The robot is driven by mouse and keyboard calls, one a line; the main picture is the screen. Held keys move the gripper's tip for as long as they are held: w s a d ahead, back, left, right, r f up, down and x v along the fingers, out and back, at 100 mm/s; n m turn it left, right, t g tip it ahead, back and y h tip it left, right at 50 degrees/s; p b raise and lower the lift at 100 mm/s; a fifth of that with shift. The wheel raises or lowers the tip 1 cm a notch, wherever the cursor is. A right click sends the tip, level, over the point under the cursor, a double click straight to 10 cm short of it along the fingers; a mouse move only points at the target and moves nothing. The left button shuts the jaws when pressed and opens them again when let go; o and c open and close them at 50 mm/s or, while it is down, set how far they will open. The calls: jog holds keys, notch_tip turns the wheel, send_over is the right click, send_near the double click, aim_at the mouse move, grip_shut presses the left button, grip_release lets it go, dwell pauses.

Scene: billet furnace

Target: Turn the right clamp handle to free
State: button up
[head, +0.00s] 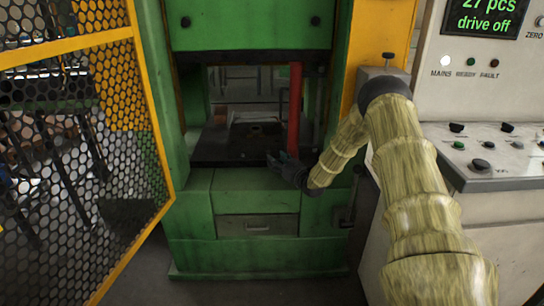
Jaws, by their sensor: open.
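A green machine (255,190) stands ahead with a dark bed plate (225,147) in its opening. My gripper (278,163) is open at the plate's right front edge, just below and left of the foot of a red upright bar (295,105). I cannot tell whether it touches the plate or the bar. A dark lever (350,205) hangs at the machine's lower right side, right of my gripper and apart from it. No clamp handle can be made out clearly. My wrist and gripper hide part of the plate's right front corner.
A yellow-framed mesh guard (140,100) stands at the left. A control console (500,160) with several knobs is at the right, below a display (487,17) reading "27 pcs drive off". A drawer (257,226) is in the machine's front. Floor shows in front.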

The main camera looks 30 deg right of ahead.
jog(key=shift+w+a, duration=0.1)
jog(key=shift+w, duration=2.65)
